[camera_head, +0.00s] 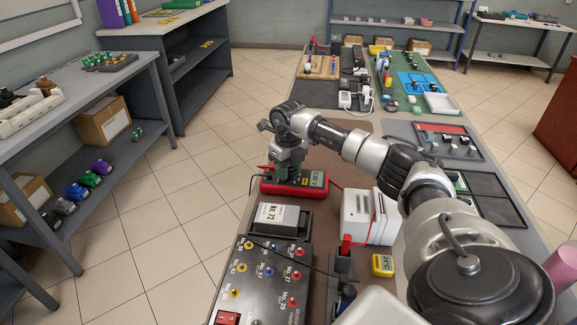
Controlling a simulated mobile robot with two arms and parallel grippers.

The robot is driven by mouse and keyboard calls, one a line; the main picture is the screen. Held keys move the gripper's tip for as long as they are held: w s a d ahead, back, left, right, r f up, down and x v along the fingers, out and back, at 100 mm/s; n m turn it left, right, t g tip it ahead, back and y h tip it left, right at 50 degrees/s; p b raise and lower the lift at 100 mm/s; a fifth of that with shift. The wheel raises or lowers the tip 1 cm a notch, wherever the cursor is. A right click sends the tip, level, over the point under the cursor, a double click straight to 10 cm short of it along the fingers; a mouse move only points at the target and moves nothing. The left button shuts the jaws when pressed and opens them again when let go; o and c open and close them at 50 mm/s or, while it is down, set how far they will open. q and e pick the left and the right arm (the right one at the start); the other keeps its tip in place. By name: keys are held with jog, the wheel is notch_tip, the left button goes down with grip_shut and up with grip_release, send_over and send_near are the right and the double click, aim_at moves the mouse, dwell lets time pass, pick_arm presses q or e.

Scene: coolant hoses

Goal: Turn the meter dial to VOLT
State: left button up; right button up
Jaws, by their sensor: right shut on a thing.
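The red meter (313,188) lies on the bench with its lit display facing up at its right end. My right gripper (288,170) reaches down over the left part of the meter, its fingers at the meter's face. It is shut on what appears to be the meter dial, which the fingers hide. I cannot read the dial's setting or the VOLT mark from here. My left gripper is not in view.
A box with a white label (279,216) and a dark panel of colored sockets (262,278) are in front of the meter. Dark leads run from the red meter.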

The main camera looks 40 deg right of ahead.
dwell(0.3)
jog(key=o, duration=0.9)
jog(key=shift+o, duration=0.2)
notch_tip(320, 180, up, 11)
jog(key=shift+f, duration=0.2)
dwell(0.3)
